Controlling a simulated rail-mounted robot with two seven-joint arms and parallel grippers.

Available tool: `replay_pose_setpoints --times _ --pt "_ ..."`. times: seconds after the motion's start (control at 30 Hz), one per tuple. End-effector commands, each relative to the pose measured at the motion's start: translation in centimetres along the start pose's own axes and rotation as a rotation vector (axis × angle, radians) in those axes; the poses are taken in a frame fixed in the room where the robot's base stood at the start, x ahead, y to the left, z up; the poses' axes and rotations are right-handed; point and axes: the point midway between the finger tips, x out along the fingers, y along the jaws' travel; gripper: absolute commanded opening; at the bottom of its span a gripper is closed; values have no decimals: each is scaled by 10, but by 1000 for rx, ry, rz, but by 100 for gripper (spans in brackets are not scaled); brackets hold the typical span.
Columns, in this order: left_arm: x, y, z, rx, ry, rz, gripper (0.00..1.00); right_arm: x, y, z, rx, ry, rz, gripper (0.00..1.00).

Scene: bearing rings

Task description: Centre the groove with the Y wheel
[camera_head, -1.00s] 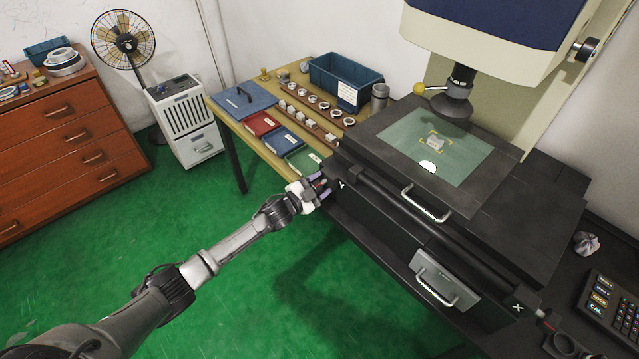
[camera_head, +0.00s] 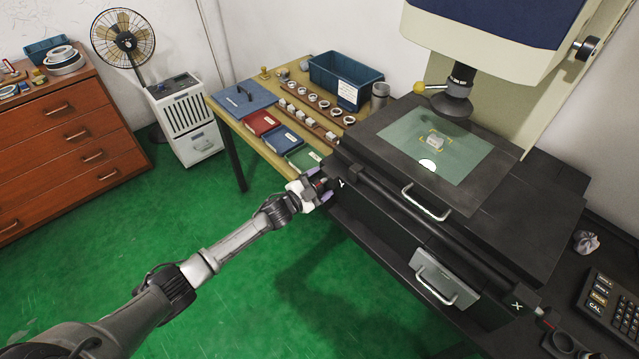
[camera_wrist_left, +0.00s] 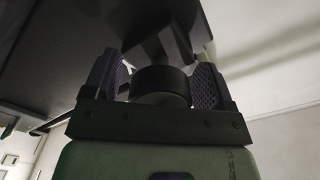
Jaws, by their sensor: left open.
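My left gripper (camera_head: 321,187) is at the near left corner of the dark machine's stage, beside the Y label. In the left wrist view its two ridged fingers (camera_wrist_left: 160,82) stand open on either side of a dark round knob, the Y wheel (camera_wrist_left: 160,84). Contact with the wheel cannot be told. In the head view the gripper mostly hides the wheel. A small pale metal part (camera_head: 436,142) lies on the green glass plate (camera_head: 405,148) within yellow corner marks, under the lens (camera_head: 456,98). Its groove is too small to make out. My right gripper is not in view.
A bright half disc (camera_head: 428,164) shows on the glass. Handles (camera_head: 425,203) stick out from the machine's front. The X knob (camera_head: 545,314) is at lower right.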

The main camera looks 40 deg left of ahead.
Motion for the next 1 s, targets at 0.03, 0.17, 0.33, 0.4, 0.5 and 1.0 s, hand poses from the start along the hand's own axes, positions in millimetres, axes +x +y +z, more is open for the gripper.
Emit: replay_pose_setpoints --times 0.03,0.17,0.33,0.4,0.5,1.0 --pt "0 0 0 0 0 0 78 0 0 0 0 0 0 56" --pt "0 0 0 0 0 0 78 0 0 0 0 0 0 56" --pt "-11 0 0 0 -1 2 78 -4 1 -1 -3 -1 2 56" --pt "-21 0 -1 0 -1 2 78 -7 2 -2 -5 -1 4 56" --pt "-39 0 0 -1 -2 3 78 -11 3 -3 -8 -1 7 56" --pt "-122 0 0 0 -1 1 78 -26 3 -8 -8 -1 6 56"
